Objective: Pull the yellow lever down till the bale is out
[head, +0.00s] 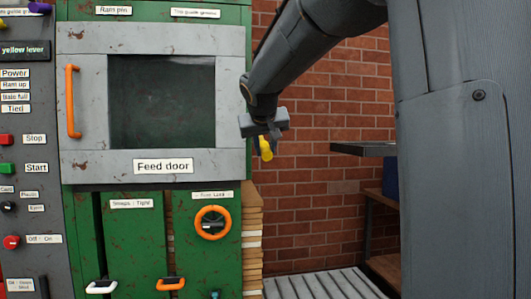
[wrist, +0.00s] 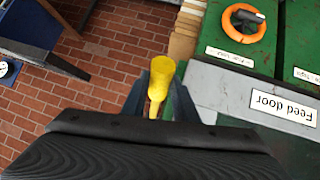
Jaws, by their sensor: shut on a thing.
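The yellow lever (head: 265,148) shows as a yellow handle with a rounded end, just right of the feed door. My gripper (head: 262,132) is shut on it. In the wrist view the yellow handle (wrist: 160,85) sits between the two dark fingers, its wide end pointing away from the wrist. Where the lever joins the machine is hidden. Layered brown cardboard, seemingly the bale (head: 252,235), shows at the machine's lower right side, and its edge also shows in the wrist view (wrist: 187,30).
The grey feed door (head: 83,160) is closed, with an orange handle (head: 72,101). An orange ring wheel (head: 212,223) is on the green panel below. A slatted metal surface (head: 318,286) lies at the lower right. A dark shelf (head: 365,149) stands by the brick wall.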

